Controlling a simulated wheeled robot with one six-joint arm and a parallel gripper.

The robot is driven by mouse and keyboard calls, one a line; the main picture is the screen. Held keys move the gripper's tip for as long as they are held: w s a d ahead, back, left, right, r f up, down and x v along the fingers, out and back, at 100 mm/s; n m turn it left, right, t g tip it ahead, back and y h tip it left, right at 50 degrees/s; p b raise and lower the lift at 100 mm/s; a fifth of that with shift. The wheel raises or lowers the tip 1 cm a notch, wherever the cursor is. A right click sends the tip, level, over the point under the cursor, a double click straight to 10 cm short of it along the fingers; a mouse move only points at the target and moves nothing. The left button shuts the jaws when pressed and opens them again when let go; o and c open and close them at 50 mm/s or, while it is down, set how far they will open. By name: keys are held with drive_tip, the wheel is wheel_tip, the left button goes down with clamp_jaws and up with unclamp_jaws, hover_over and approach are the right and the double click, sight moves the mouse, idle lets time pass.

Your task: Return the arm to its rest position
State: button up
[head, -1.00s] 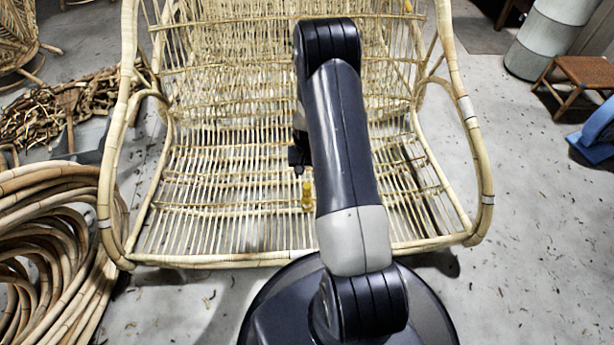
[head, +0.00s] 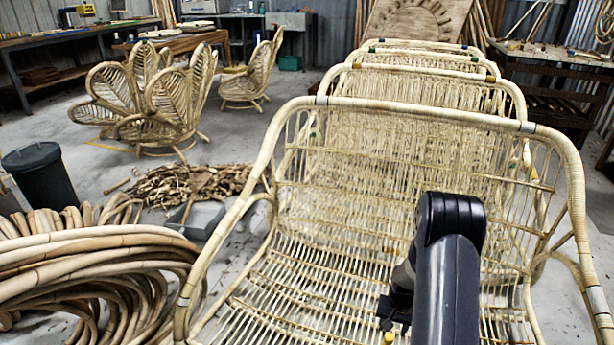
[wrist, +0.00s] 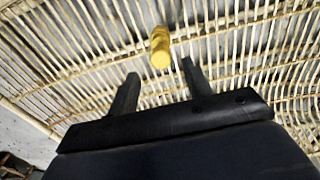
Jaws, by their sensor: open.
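My arm (head: 448,270) reaches over the slatted seat of a rattan bench in the head view, with its elbow raised. In the wrist view my gripper (wrist: 160,72) is open, its two dark fingers apart over the seat slats. A small yellow object (wrist: 160,47) shows just beyond the fingertips, in line with the gap between them. I see no finger touching it. It also shows at the bottom of the head view (head: 388,338), just below the dark wrist part. What it is I cannot tell.
The rattan bench (head: 440,112) surrounds the arm with a high back and curved armrests; more rattan backs stand behind it. Coiled rattan poles (head: 90,265) lie at left, near a black bin (head: 40,175). Flower-backed chairs (head: 165,105) stand farther back, with open floor around them.

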sight(389, 338)
wheel_tip(389, 338, down, 8)
drive_tip(key=b, duration=0.3)
drive_tip(key=shift+r, duration=0.2)
wheel_tip(389, 338, up, 2)
drive_tip(key=shift+r+p, duration=0.2)
drive_tip(key=shift+p, duration=0.6)
drive_tip(key=shift+r, duration=0.7)
